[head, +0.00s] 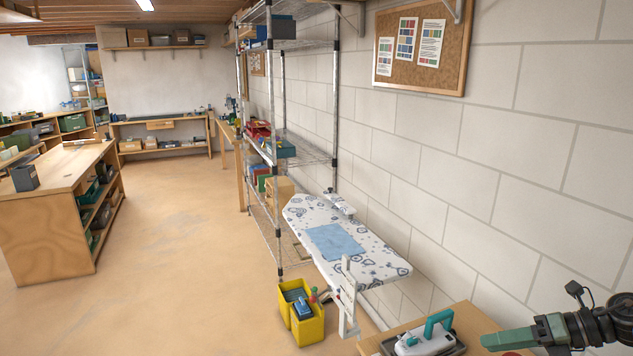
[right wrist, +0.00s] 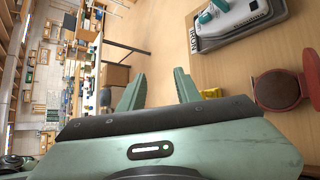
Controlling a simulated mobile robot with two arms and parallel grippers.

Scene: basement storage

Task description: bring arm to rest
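My right gripper (head: 508,338) is at the lower right of the head view, beside the wall and above a wooden table. In the right wrist view its two green fingers (right wrist: 158,90) stand apart with nothing between them. My left gripper is in neither view.
A white and teal iron (head: 428,338) rests in a grey tray (right wrist: 232,42) on the wooden table (right wrist: 225,72). A dark red round object (right wrist: 282,90) and a small yellow item (right wrist: 211,93) lie near the fingers. An ironing board (head: 375,258), yellow bin (head: 308,330) and wire shelf (head: 310,155) stand beyond.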

